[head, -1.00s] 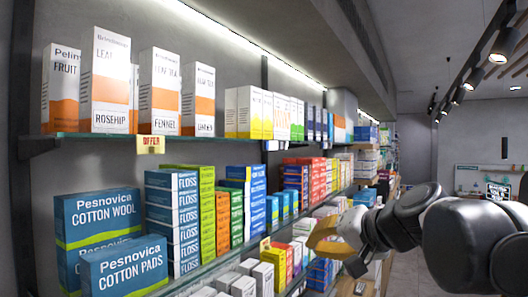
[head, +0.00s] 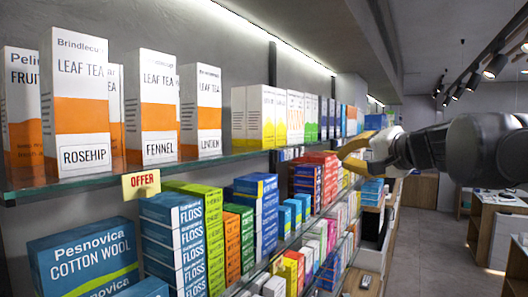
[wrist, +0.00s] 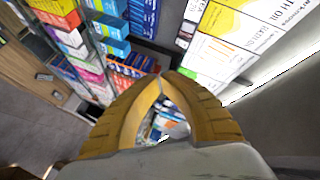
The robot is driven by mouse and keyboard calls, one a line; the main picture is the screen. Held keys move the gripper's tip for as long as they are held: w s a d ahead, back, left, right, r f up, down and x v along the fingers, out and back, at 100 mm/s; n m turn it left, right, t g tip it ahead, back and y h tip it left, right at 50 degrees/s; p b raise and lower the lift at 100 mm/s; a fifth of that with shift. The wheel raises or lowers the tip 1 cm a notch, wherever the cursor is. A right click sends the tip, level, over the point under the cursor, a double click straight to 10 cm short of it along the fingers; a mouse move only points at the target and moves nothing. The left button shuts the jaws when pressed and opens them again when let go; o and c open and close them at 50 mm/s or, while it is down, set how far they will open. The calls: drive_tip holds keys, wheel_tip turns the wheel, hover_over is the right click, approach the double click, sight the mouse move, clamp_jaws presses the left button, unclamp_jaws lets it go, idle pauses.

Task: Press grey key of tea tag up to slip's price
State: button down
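Boxes of leaf tea stand upright on the upper glass shelf in the head view: rosehip (head: 80,110), fennel (head: 153,112) and a third leaf tea (head: 201,115). A yellow "OFFER" tag (head: 141,183) hangs on the shelf's front edge below the rosehip and fennel boxes. I cannot make out a grey key, a price display or a slip. My gripper (head: 350,158) has yellow fingers and is farther along the shelves, right of the tea. In the wrist view its fingertips (wrist: 163,76) meet, with nothing held between them.
The upper shelf edge (head: 60,187) juts out. Below stand cotton wool (head: 85,258), floss boxes (head: 165,235) and other cartons. Yellow-and-white cartons (wrist: 245,25) are close to my gripper in the wrist view. The aisle floor (head: 430,230) on the right is clear.

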drive_tip(key=w+a, duration=0.5)
drive_tip(key=a, duration=0.2)
idle(0.5)
drive_tip(key=shift+w+a, duration=0.15)
drive_tip(key=shift+a, duration=0.05)
idle(1.1)
drive_tip(key=shift+w+a, duration=0.25)
drive_tip(key=shift+w+a, duration=0.25)
drive_tip(key=shift+a, duration=0.15)
idle(0.9)
drive_tip(key=shift+s+d, duration=0.1)
drive_tip(key=shift+d, duration=0.05)
idle(0.3)
drive_tip(key=shift+s+d, duration=0.45)
drive_tip(key=shift+d, duration=0.1)
drive_tip(key=shift+s+d+p, duration=0.2)
drive_tip(key=shift+s+d, duration=0.55)
drive_tip(key=shift+d, duration=0.3)
drive_tip(key=shift+s+d+p, duration=0.15)
drive_tip(key=shift+s+d, duration=0.55)
drive_tip(key=shift+d, duration=0.3)
